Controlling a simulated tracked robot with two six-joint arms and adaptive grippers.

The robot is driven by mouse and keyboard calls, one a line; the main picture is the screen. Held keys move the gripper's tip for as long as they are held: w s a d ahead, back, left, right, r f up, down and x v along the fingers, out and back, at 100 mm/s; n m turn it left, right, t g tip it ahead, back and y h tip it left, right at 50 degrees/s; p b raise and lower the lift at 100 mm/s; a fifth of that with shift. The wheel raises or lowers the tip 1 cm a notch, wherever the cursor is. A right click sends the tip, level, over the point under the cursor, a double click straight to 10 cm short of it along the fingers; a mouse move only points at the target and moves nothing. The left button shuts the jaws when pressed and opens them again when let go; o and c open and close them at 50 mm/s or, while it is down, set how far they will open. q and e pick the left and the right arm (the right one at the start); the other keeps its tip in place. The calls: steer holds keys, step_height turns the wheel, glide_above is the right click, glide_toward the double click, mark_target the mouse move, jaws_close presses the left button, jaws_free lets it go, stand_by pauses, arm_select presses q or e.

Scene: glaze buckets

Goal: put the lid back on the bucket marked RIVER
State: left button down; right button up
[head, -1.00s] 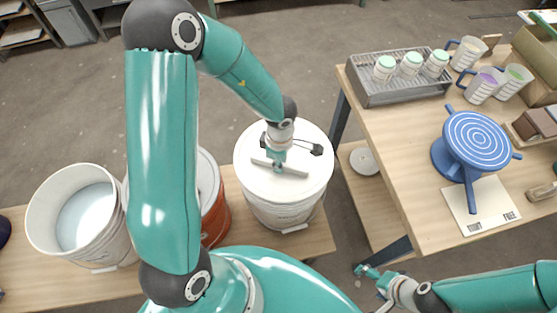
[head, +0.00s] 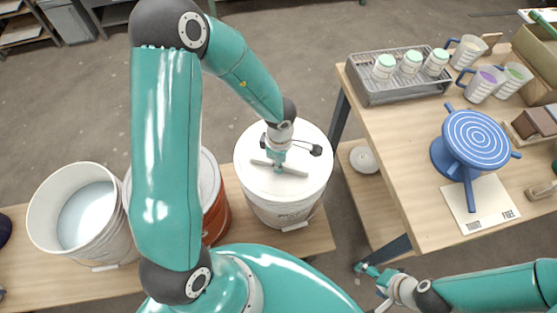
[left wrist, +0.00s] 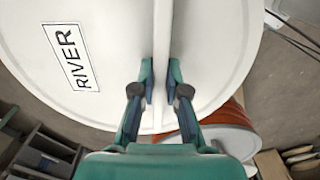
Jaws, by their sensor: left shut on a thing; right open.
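My left gripper (head: 278,162) is shut on the bar handle (head: 297,171) of a round white lid (head: 268,186). In the left wrist view, the fingers (left wrist: 160,85) pinch the handle (left wrist: 163,35), and the lid (left wrist: 215,50) carries a RIVER label (left wrist: 71,58). In the head view the lid covers the mouth of a white bucket (head: 285,212) at the bench's right end; I cannot tell whether it is fully seated. The bucket's own label is too small to read. My right gripper (head: 370,270) is open and empty, low beside the table.
An open white bucket (head: 100,237) with pale contents stands at the left of the bench (head: 318,238). An orange bucket (head: 215,220) with a pale top is partly behind my left arm. The table (head: 400,180) at right holds a rack (head: 380,98), mugs and a blue stand (head: 450,160).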

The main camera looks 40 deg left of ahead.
arm_select(q)
steer(key=shift+f, duration=0.3)
stand_by(0.5)
steer(key=shift+f+p, duration=0.15)
steer(key=shift+p, duration=0.45)
stand_by(0.4)
steer(key=c, duration=0.6)
jaws_free()
steer(key=shift+c, duration=0.2)
step_height(320, 180, up, 3)
steer(key=p, duration=0.3)
steer(key=shift+f, duration=0.15)
steer(key=shift+r, duration=2.15)
